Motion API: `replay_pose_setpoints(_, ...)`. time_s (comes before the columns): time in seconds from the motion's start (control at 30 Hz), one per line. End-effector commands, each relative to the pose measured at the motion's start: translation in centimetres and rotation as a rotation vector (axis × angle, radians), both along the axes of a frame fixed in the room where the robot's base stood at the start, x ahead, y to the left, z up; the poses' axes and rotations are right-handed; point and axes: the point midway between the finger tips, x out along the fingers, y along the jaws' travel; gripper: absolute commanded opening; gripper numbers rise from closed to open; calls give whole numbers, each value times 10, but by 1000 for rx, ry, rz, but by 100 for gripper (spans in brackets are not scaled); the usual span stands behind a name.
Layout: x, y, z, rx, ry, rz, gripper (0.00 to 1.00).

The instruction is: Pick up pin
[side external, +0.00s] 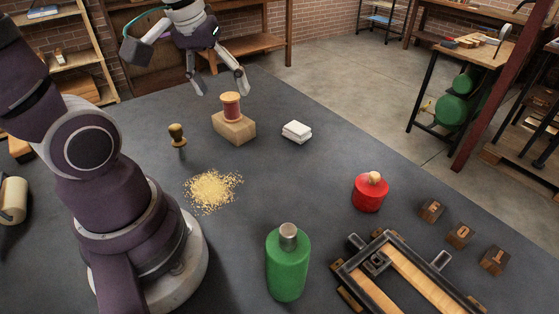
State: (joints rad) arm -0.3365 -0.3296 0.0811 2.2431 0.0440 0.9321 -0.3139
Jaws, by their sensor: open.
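No thing in the side external view is clearly a pin. The closest in shape is a small dark brass piece (177,135) with a rounded head and a narrower foot, upright on the grey table left of a wooden block. My gripper (222,91) is at the top of the picture, fingers spread and pointing down, with nothing between them. It appears above the table, near the reddish thread spool (231,107) that stands on the wooden block (234,128). It is up and to the right of the brass piece and apart from it.
A white stack (297,131) lies right of the block. Yellow grains (212,191) are spread in front. A green bottle (287,264), red pot (370,192), metal-edged frame (405,272) and three small wooden blocks (460,235) stand at the front and right.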

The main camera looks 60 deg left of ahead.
Motion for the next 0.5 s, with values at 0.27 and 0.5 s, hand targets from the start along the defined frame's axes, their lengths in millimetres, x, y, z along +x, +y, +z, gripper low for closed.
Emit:
replay_pose_setpoints(0.27,-38,121,-54,-193,199,902,65)
replay_pose_setpoints(0.5,-53,135,-91,-219,235,1041,65)
